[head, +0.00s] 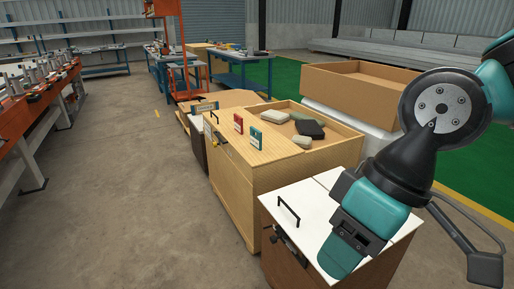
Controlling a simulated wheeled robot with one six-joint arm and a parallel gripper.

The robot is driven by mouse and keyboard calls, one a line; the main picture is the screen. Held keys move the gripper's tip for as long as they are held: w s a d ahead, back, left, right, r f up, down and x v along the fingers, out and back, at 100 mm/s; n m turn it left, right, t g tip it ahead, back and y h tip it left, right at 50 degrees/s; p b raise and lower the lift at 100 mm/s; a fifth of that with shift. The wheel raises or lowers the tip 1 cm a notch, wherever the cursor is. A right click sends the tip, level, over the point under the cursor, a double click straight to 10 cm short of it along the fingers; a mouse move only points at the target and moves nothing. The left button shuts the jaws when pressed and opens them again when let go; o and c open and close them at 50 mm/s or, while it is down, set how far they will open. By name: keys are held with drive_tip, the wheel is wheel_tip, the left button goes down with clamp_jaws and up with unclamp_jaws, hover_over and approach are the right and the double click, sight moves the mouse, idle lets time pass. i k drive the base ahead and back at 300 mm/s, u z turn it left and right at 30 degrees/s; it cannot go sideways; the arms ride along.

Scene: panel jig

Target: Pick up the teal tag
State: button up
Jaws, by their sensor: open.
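The teal tag (255,138) is a small upright block with a pale label. It stands on the light wooden top (262,153) of a cabinet in the middle of the view. A similar red tag (238,124) stands just behind and to the left of it, with a small gap. My gripper (412,262) is at the lower right, near the camera and well apart from the teal tag. It is open, and I see nothing held in it. Part of it is hidden by my arm or cut off by the picture.
A shallow bin (335,136) right of the tags holds dark and grey-green items. A white-topped cabinet (305,192) with a black handle stands in front. A large cardboard box (350,97) is behind. Open floor (135,190) lies to the left.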

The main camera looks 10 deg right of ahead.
sight(255, 140)
drive_tip(key=u, duration=0.6)
drive_tip(key=i, duration=0.85)
drive_tip(key=u, duration=0.75)
drive_tip(key=i, duration=1.5)
drive_tip(key=z, duration=0.6)
drive_tip(key=i, duration=1.05)
drive_tip(key=z, duration=1.15)
drive_tip(key=i, duration=0.4)
drive_tip(key=z, duration=0.35)
